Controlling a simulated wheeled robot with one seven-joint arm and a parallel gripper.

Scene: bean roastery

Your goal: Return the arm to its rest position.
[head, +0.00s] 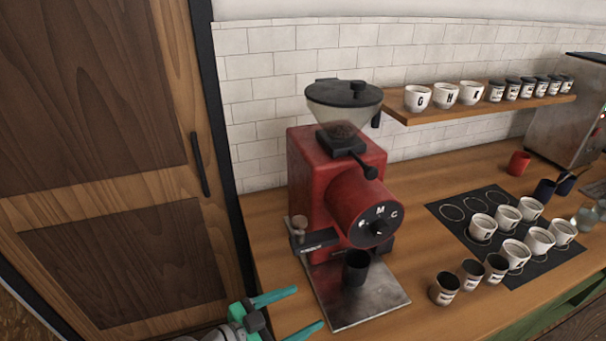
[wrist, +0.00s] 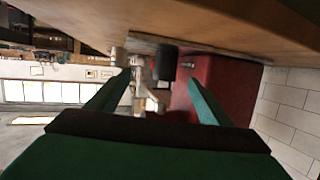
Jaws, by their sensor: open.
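My gripper (head: 298,311) shows at the bottom of the head view, at the left front edge of the wooden counter. Its two green fingers are spread apart with nothing between them. In the wrist view the open fingers (wrist: 155,95) point toward the side of the red grinder (wrist: 225,90). The red grinder (head: 315,180) stands on the counter to the right of and beyond my gripper. A dark cup (head: 356,268) stands on the metal plate under its spout, apart from my fingers. It also shows in the wrist view (wrist: 166,63).
A wooden door (head: 95,150) is at the left. A black mat (head: 462,222) with several white cups lies to the right on the counter (head: 420,180), with several dark-rimmed cups (head: 444,288) before it. A shelf (head: 400,113) of cups and jars hangs above.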

